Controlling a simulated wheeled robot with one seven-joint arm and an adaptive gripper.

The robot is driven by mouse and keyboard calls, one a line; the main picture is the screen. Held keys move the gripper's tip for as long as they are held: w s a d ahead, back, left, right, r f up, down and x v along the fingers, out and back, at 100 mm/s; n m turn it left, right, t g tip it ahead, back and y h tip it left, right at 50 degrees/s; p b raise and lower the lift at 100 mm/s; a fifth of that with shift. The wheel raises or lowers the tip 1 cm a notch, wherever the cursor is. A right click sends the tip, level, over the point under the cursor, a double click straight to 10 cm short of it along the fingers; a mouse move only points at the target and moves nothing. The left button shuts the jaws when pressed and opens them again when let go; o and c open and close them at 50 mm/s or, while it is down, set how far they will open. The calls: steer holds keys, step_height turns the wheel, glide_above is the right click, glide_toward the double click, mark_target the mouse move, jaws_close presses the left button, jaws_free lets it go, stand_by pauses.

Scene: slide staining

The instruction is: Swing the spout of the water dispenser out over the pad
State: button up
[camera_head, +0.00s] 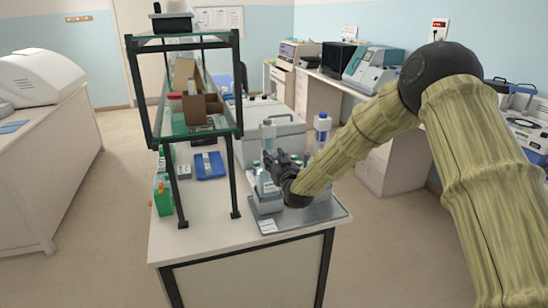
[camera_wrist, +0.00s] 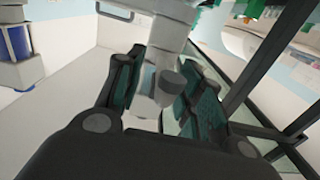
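A pale cylindrical part (camera_wrist: 172,30), apparently part of the water dispenser, rises in front of my gripper in the wrist view. A short grey knob-like end (camera_wrist: 171,84) shows beside it. I cannot clearly tell which part is the spout. My gripper (camera_wrist: 155,82) has its two dark, green-padded fingers apart, one on each side of the pale part. Contact with it is not clear. In the head view my gripper (camera_head: 272,162) is low at the bench, over a grey tray (camera_head: 325,212), and hides much of what stands there. The pad is not clearly made out.
A dark-framed shelf (camera_head: 238,95) stands on the bench just left of my gripper. A blue-capped bottle (camera_head: 322,128) stands behind my forearm. A blue tray (camera_head: 209,165) lies under the shelf. A grey box-like device (camera_head: 270,125) is behind.

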jaws_close()
steer(key=shift+d, duration=0.15)
stand_by(0.4)
